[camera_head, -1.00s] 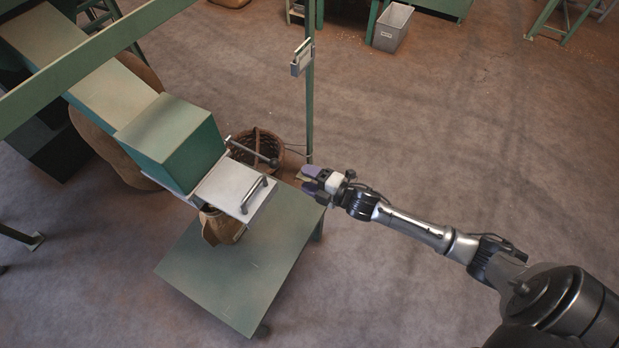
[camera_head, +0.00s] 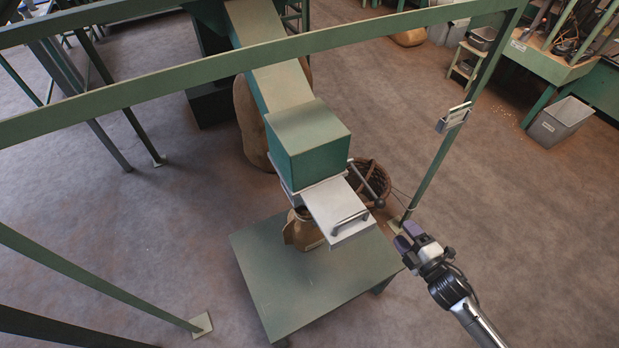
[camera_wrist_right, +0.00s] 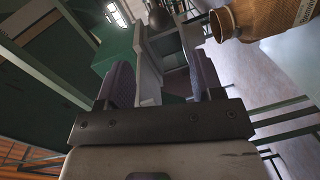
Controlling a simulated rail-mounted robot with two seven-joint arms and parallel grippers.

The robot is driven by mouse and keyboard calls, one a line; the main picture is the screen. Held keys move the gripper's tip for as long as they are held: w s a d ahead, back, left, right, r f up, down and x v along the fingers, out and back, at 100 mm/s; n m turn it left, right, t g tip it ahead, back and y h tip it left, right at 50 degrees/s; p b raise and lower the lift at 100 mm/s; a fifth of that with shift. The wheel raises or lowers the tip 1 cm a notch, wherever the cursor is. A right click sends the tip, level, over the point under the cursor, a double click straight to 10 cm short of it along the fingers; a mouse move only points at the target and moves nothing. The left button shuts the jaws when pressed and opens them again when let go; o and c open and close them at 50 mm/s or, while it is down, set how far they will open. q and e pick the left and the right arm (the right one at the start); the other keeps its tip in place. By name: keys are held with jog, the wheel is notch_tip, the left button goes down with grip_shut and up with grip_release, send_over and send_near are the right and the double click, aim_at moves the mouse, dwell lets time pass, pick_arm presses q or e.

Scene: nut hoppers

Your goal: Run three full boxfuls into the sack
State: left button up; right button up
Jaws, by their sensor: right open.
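A green box (camera_head: 308,140) sits at the lower end of the sloping chute (camera_head: 282,85). A pale slide plate (camera_head: 335,205) with a bar handle (camera_head: 350,222) sticks out from under the box. A lever with a dark knob (camera_head: 379,202) is beside it. A brown sack (camera_head: 300,233) stands upright under the plate, partly hidden; the right wrist view also shows the sack (camera_wrist_right: 272,18). My right gripper (camera_head: 405,238) is open and empty, right of the plate and apart from it. Its two purple fingers (camera_wrist_right: 161,85) are spread in the wrist view. My left gripper is not in view.
The sack stands on a green table (camera_head: 290,300). A wicker basket (camera_head: 368,172) is behind the plate. A green post (camera_head: 450,150) carries a small metal device (camera_head: 453,117). A grey bin (camera_head: 560,122) stands far right. The floor (camera_head: 510,220) to the right is clear.

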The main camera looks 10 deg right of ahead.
aim_at(383, 207)
jog(key=s+a+f+m+h, duration=0.1)
jog(key=s+a+f+m, duration=0.1)
jog(key=a+f+m, duration=0.1)
jog(key=w+m+b, duration=0.1)
jog(key=w+m, duration=0.3)
jog(key=m, duration=0.1)
jog(key=w+r+m+t+h+b, duration=0.1)
jog(key=w+m, duration=0.2)
jog(key=m, duration=0.3)
jog(key=w+m+t+b, duration=0.1)
jog(key=w+m, duration=0.3)
jog(key=m, duration=0.1)
jog(key=shift+w+a+r+m+h, duration=0.25)
jog(key=shift+w+a+m+h, duration=0.05)
jog(key=shift+w+m+h, duration=0.1)
jog(key=shift+w+a+b, duration=0.15)
jog(key=shift+w+b, duration=0.25)
jog(key=shift+w, duration=0.5)
